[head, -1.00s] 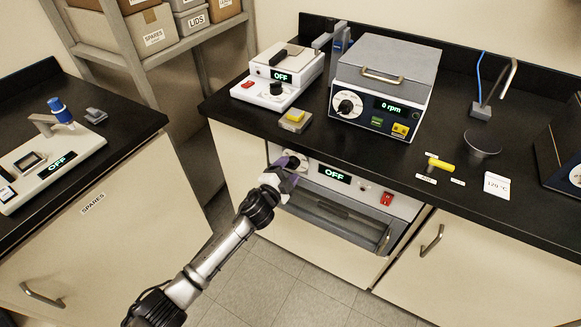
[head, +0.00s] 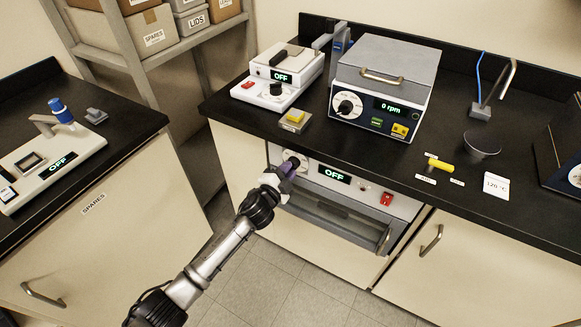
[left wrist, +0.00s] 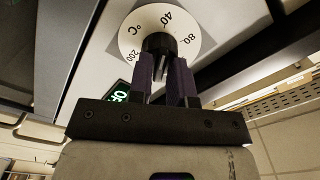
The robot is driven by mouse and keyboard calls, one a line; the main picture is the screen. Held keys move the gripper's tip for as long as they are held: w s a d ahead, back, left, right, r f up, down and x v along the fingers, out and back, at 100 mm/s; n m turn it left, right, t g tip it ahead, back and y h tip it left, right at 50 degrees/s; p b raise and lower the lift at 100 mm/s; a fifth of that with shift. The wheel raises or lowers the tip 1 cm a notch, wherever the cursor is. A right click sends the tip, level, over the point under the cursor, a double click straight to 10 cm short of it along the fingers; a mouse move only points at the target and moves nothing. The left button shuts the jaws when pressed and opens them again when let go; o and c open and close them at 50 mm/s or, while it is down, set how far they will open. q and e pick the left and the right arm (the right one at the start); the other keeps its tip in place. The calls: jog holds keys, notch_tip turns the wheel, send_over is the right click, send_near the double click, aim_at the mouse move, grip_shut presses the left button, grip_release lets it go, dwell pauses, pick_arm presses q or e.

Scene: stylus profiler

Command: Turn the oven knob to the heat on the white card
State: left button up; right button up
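The oven (head: 345,212) sits under the bench, with a green display (head: 334,173) reading OFF. Its black knob (left wrist: 158,42) stands on a white round dial (left wrist: 130,42) marked °C, with 40, 80 and 200 visible. My left gripper (head: 288,166) is at the knob; in the left wrist view its purple fingers (left wrist: 163,72) are closed in on the knob's two sides. The fingers hide part of the dial, and I cannot read the knob's pointer. The white card (head: 496,186) on the bench reads 120 °C. My right gripper is not in view.
A red switch (head: 387,199) is on the oven's right. On the bench above stand a hotplate-like device (head: 262,92) reading OFF and a grey box (head: 385,75) reading 0 rpm. A yellow-handled item (head: 440,165) lies near the card. The floor (head: 265,290) before the oven is clear.

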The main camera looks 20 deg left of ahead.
pick_arm(q)
jog(key=c, duration=0.3)
grip_shut()
jog(key=m, duration=2.4)
jog(key=o, duration=0.7)
grip_release()
jog(key=shift+c, duration=0.2)
